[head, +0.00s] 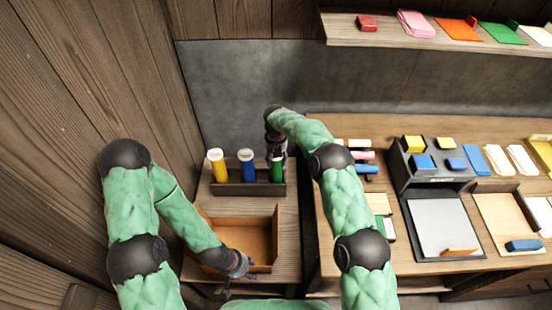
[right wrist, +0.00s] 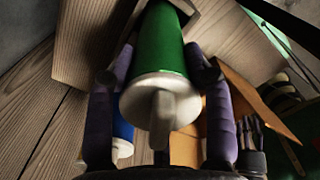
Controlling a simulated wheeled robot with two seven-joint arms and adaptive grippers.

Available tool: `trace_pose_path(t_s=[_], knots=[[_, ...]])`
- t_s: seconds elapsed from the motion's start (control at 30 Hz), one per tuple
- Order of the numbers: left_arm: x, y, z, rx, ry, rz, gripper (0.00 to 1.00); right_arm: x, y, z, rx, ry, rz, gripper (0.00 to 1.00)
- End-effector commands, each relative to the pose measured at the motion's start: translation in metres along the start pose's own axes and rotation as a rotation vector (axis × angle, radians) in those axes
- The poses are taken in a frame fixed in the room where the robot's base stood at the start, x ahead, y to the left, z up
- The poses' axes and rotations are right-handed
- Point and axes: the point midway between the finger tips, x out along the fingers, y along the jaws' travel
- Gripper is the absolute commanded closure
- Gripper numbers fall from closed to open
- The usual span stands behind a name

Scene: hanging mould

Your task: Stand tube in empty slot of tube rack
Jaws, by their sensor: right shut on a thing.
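The dark tube rack (head: 232,188) stands on the small wooden table at the left. A yellow tube (head: 217,168) and a blue tube (head: 247,168), both with white caps, stand upright in it. The green tube (head: 277,172) is at the rack's right end, upright; whether its foot is fully seated is unclear. My right gripper (head: 277,152) is shut on its upper part. In the right wrist view the green tube (right wrist: 160,50) with its white cap lies between the purple fingers. My left gripper (head: 238,274) is low, by the open box's front; its finger opening is unclear.
An open wooden box (head: 262,238) sits in front of the rack. To the right, a wooden desk (head: 400,272) holds a dark organiser (head: 402,170), a paper tray (head: 440,228) and coloured blocks. A shelf (head: 400,36) runs above. A wooden wall (head: 90,90) bounds the left.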

Motion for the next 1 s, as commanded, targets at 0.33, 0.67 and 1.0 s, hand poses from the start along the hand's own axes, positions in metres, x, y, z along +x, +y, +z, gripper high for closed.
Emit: trace_pose_path(t_s=[0.33, 0.67, 1.0], knots=[[0.003, -0.001, 0.004, 0.0, -0.01, 0.0, 0.6, 0.005, 0.0, 0.0, 0.0, -0.001, 0.0, 1.0], [0.005, -0.002, 0.006, 0.0, -0.014, 0.0, 0.6, 0.011, -0.001, -0.002, -0.002, 0.003, -0.002, 1.0], [0.005, -0.002, 0.007, 0.0, -0.018, 0.0, 0.6, 0.014, -0.001, -0.004, -0.003, 0.008, -0.006, 0.2]])
